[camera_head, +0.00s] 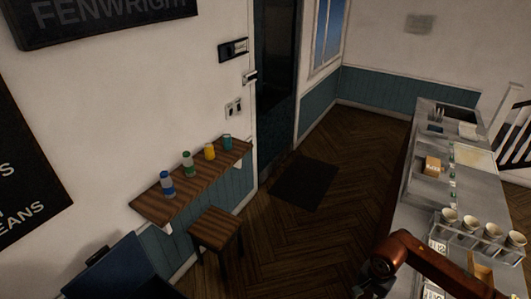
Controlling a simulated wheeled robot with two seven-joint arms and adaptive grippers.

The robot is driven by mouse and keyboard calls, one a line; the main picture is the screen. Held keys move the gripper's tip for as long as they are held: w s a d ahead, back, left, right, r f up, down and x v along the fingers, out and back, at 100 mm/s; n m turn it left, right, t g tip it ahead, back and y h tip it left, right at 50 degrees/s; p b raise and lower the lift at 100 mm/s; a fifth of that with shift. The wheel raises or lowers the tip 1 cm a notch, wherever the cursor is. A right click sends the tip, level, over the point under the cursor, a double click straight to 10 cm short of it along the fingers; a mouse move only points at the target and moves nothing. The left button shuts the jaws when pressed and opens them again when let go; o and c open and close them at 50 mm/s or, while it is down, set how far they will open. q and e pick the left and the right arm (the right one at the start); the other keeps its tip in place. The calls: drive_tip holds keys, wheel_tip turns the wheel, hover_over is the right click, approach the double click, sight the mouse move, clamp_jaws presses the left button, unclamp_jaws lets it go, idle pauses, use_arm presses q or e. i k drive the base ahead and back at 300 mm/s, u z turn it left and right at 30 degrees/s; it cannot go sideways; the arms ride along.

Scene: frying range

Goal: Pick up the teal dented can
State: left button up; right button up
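A small teal can (227,142) stands upright on a narrow wooden wall shelf (150,207), at the shelf's far right end near the door. It is too small here to make out a dent. Left of it on the same shelf stand a yellow can (210,152), a green and white container (187,164) and a blue and white container (167,184). A copper-coloured link of my own arm shows at the lower right, far from the shelf. Neither of my grippers is in view.
A wooden stool (215,230) stands in front of the shelf, and a dark blue chair (122,272) is at the lower left. A long grey counter (408,215) with several cups runs along the right. The floor (265,255) between is clear, with a dark mat (304,182) by the door.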

sight(227, 139)
drive_tip(key=z, duration=0.4)
drive_tip(key=i, duration=2.75)
drive_tip(key=u, duration=1.6)
drive_tip(key=i, duration=0.9)
drive_tip(key=u, duration=0.9)
